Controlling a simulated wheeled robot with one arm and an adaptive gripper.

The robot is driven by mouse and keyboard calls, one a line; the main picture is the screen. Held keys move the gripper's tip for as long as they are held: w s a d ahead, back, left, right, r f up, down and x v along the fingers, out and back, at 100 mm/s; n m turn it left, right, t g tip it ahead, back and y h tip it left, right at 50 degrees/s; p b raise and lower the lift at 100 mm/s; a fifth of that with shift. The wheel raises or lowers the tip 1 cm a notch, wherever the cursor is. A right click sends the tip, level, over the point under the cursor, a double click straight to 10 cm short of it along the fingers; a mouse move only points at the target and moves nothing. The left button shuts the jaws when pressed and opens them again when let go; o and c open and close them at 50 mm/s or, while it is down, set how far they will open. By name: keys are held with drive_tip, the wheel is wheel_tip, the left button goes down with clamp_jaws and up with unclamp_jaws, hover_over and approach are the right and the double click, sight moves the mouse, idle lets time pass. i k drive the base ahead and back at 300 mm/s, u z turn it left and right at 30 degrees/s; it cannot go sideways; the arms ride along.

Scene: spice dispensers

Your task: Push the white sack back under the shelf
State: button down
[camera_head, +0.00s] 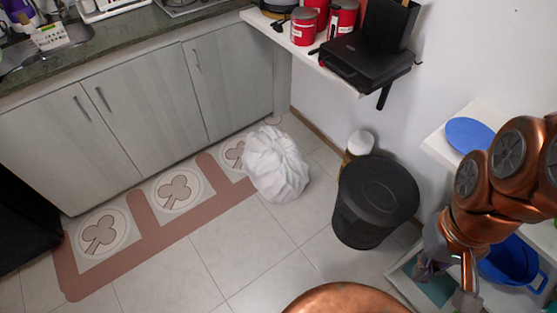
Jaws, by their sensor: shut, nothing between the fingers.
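The white sack (275,164) is a crumpled, rounded bundle on the tiled floor, in front of the grey cabinets and near the wall corner. Its left side meets the end of the brown patterned mat. The white wall shelf (283,39) is above and behind it; the sack sits out in front of the shelf, partly to its left. My gripper (465,298) hangs at the lower right on my copper arm, pointing down. It is shut and empty, well apart from the sack, with the black bin between them. Its fingertips are hard to make out.
The black bin (373,203) stands right of the sack, with a small white-topped container (361,143) behind it. The shelf holds red canisters (304,26) and a black grill (367,60). A side rack with a blue plate (470,135) and blue basin (513,264) is at right. Floor before the sack is clear.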

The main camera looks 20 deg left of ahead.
sight(274, 165)
drive_tip(key=u, duration=0.65)
drive_tip(key=i, duration=0.65)
drive_tip(key=u, duration=1.5)
drive_tip(key=i, duration=0.6)
drive_tip(key=u, duration=0.7)
